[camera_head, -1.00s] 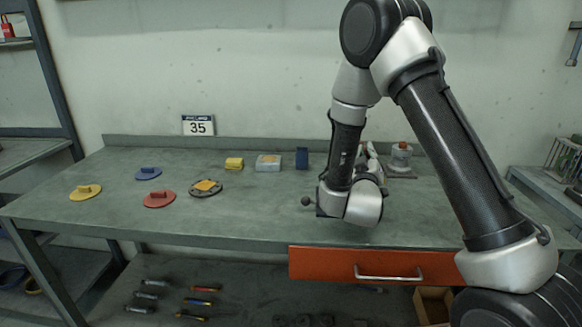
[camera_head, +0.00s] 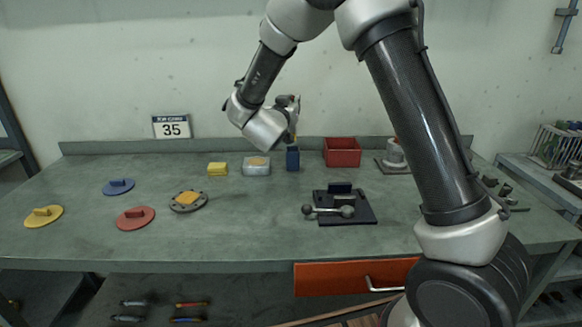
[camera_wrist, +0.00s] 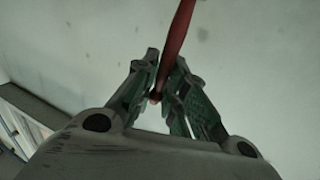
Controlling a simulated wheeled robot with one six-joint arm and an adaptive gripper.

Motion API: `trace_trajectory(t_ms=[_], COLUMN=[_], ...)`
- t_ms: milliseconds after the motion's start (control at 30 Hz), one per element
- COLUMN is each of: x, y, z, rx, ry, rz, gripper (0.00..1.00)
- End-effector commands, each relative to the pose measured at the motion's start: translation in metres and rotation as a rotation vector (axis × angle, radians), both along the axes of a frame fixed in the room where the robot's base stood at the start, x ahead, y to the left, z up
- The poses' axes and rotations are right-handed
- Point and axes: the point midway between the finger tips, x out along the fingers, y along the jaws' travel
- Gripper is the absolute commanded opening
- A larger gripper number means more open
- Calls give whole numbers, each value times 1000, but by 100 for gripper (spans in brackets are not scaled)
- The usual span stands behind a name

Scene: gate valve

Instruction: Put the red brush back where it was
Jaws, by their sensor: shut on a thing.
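In the wrist view, my gripper (camera_wrist: 165,88) is shut on the slim red handle of the red brush (camera_wrist: 180,38). The handle runs up out of the top of the picture, so its far end is not seen. In the head view, my gripper (camera_head: 293,108) is raised above the back of the bench, over a dark blue upright block or holder (camera_head: 292,160). The brush cannot be made out clearly in the head view. The wrist view shows mainly plain wall behind the brush.
On the bench (camera_head: 240,225) are a red bin (camera_head: 342,152), a pale box (camera_head: 256,168), a yellow block (camera_head: 217,169) and a black plate (camera_head: 360,213) with a lever. Blue (camera_head: 118,187), yellow (camera_head: 43,216) and red (camera_head: 135,218) discs lie left. The front middle is clear.

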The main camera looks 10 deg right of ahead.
Motion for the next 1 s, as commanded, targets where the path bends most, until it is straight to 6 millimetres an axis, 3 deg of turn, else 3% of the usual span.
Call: trace_trajectory(t_ms=[600, 1000], x=[0, 0], y=[0, 0], z=[-89, -98], rx=[-3, -2], ry=[3, 1], rz=[0, 0], gripper=[0, 0])
